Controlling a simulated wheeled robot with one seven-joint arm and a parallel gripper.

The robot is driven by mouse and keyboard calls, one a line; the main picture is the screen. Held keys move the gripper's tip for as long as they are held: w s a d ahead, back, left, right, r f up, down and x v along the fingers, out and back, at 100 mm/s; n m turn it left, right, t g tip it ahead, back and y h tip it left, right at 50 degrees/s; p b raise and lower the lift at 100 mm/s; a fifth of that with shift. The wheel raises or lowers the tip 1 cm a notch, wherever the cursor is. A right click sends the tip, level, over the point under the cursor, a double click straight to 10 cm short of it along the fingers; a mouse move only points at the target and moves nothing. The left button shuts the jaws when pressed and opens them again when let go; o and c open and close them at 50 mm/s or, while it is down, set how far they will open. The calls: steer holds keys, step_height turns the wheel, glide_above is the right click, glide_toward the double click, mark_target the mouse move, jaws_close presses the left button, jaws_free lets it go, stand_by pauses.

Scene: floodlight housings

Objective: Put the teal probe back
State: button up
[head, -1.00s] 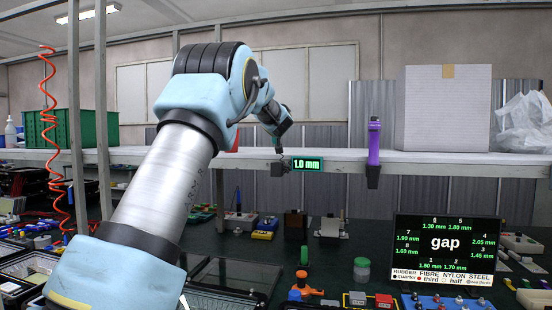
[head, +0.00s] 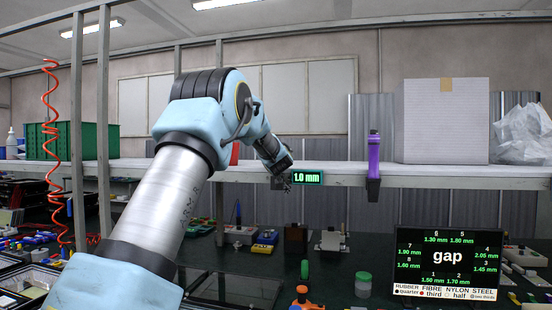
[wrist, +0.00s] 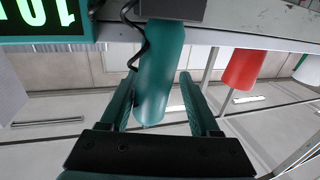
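The teal probe (wrist: 160,75) shows in the wrist view, its far end at a dark holder (wrist: 172,9) on the shelf edge. How deep it sits in the holder is hidden. My gripper (wrist: 160,92) has its two teal fingers on either side of the probe, with a visible gap on the right side, so it looks open around it. In the head view, my gripper (head: 284,164) is close above the holder (head: 279,183), beside a green "1.0 mm" display (head: 307,178); the probe cannot be made out clearly there.
A purple probe (head: 374,155) stands in its own holder at the shelf edge (head: 335,181) to the right. A white box (head: 445,120) and a clear bag (head: 522,135) are on the shelf. A "gap" screen (head: 448,262) stands below. A dark cable (wrist: 134,35) runs beside the teal probe.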

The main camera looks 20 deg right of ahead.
steer(key=shift+f, duration=0.1)
steer(key=shift+f+b, duration=0.25)
steer(key=shift+b, duration=0.2)
steer(key=b+v, duration=0.1)
steer(key=v, duration=0.2)
steer(key=b+v, duration=0.2)
steer(key=v, duration=0.2)
steer(key=b+v, duration=0.1)
steer(key=v, duration=0.2)
steer(key=shift+s+a+r+b, duration=0.1)
steer(key=shift+s+r+b, duration=0.25)
steer(key=shift+s, duration=0.05)
